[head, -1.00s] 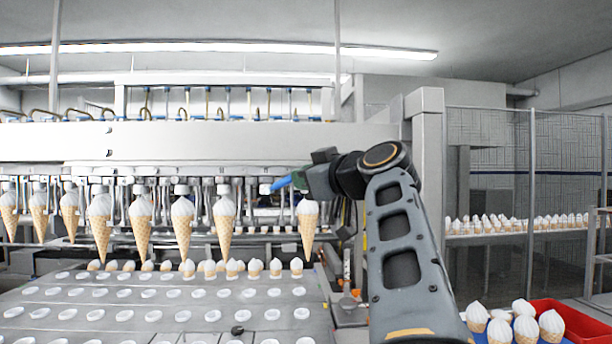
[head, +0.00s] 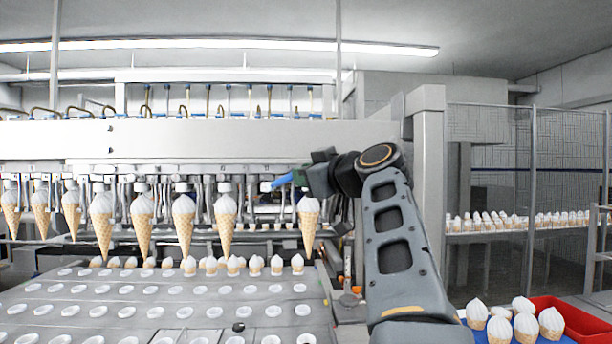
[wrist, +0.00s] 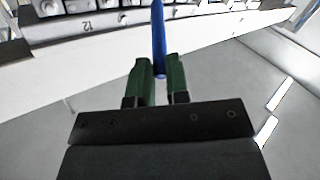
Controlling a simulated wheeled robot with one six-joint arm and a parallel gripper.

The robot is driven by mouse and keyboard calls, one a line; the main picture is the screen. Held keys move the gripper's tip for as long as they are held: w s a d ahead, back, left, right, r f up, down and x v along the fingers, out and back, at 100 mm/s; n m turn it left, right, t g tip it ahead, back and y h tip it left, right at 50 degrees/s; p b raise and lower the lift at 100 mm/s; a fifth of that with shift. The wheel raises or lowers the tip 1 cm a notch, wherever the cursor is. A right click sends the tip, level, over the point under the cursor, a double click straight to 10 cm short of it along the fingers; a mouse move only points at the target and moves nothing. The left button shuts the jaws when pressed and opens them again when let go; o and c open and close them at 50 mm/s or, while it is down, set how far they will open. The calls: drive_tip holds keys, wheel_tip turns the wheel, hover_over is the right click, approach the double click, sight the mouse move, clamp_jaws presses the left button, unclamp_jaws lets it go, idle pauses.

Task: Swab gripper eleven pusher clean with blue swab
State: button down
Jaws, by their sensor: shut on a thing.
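My gripper (head: 300,178) is shut on the blue swab (head: 284,180), held sideways with its pale tip to the left. In the wrist view the green fingers (wrist: 159,78) grip the lower part of the swab (wrist: 158,38), which points away from me. The tip is at the empty station (head: 266,196) in the row of hanging cones, between a cone on its left (head: 225,215) and the rightmost cone (head: 309,215). I cannot tell whether the tip touches the pusher there.
The tray plate (head: 130,311) with round holes lies below, with cones standing in its back row. A grey post (head: 428,180) stands close right of my arm. A red bin (head: 575,318) and loose cones (head: 525,325) are at lower right.

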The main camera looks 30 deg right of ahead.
drive_tip(key=shift+w+d, duration=0.45)
drive_tip(key=shift+w, duration=0.4)
drive_tip(key=shift+a, duration=0.1)
